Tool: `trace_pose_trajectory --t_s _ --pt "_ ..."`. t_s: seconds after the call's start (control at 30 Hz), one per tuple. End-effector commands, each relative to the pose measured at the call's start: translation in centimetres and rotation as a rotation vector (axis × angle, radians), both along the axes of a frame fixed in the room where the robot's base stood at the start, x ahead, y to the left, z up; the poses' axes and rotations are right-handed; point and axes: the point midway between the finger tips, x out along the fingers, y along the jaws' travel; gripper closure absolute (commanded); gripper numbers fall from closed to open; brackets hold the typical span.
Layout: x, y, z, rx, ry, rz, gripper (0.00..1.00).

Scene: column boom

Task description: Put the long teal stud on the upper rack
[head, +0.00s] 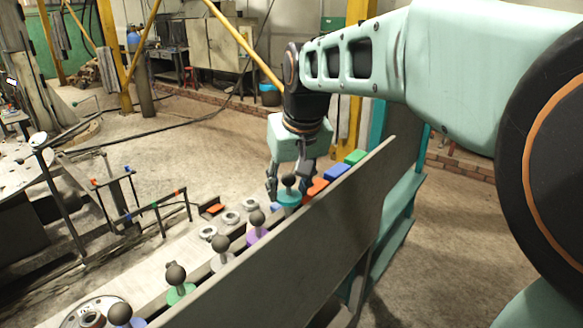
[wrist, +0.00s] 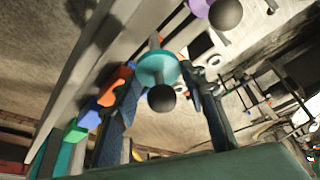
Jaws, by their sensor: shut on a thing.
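The teal stud (head: 288,198) has a dark ball top and a wide teal collar. It stands at the far end of a row of studs behind a grey panel. My gripper (head: 288,187) points down over it with its fingers around it, shut on it. In the wrist view the teal collar (wrist: 158,68) and dark ball lie between the fingertips of my gripper (wrist: 165,85). The stud's lower end is partly hidden, so I cannot tell if it is clear of its seat. I cannot tell for certain which structure is the upper rack.
Purple (head: 256,236), pale (head: 222,256), green (head: 180,292) and blue (head: 124,318) studs stand along the row. The tall grey panel (head: 290,250) runs close beside them. Orange (head: 315,189), blue (head: 337,172) and green (head: 355,157) blocks lie beyond. Thin posts and rails (head: 160,207) stand at left.

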Motion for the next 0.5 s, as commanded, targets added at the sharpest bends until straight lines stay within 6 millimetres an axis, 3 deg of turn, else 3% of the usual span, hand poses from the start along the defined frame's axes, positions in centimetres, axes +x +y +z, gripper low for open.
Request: trace_pose_trajectory --t_s 0.5 --pt "0.0 0.0 -1.7 0.001 -0.002 0.000 0.90"
